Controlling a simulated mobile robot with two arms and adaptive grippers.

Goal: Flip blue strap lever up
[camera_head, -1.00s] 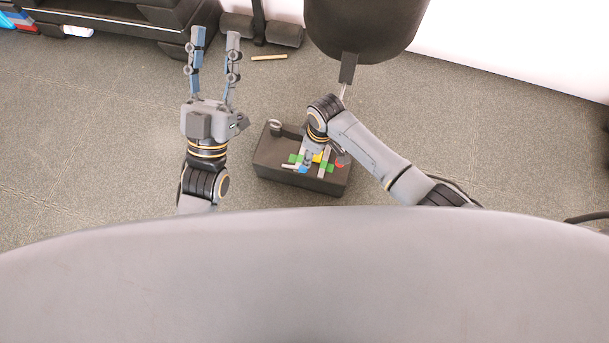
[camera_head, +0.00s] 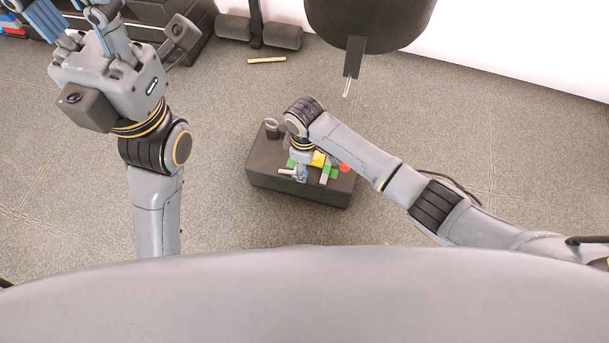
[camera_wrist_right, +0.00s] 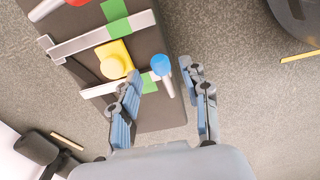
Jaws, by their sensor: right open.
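The blue strap lever (camera_wrist_right: 161,66) shows in the right wrist view as a blue round cap on a pale stem. It stands at the edge of the dark box (camera_wrist_right: 158,118), beside a pale strap with a green patch. My right gripper (camera_wrist_right: 163,80) is open, its two fingers on either side of the lever with gaps. In the head view my right wrist (camera_head: 303,118) is over the box and hides much of its top. My left gripper (camera_head: 82,22) is at the upper left, its fingers spread and empty, tips partly cut off by the frame.
On the box are a yellow knob (camera_wrist_right: 115,62), a red knob (camera_head: 345,168) and green-patched straps (camera_wrist_right: 100,40). A large dark round object (camera_head: 370,25) stands behind the box. A thin wooden stick (camera_head: 267,60) lies on the floor. Floor left of the box is clear.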

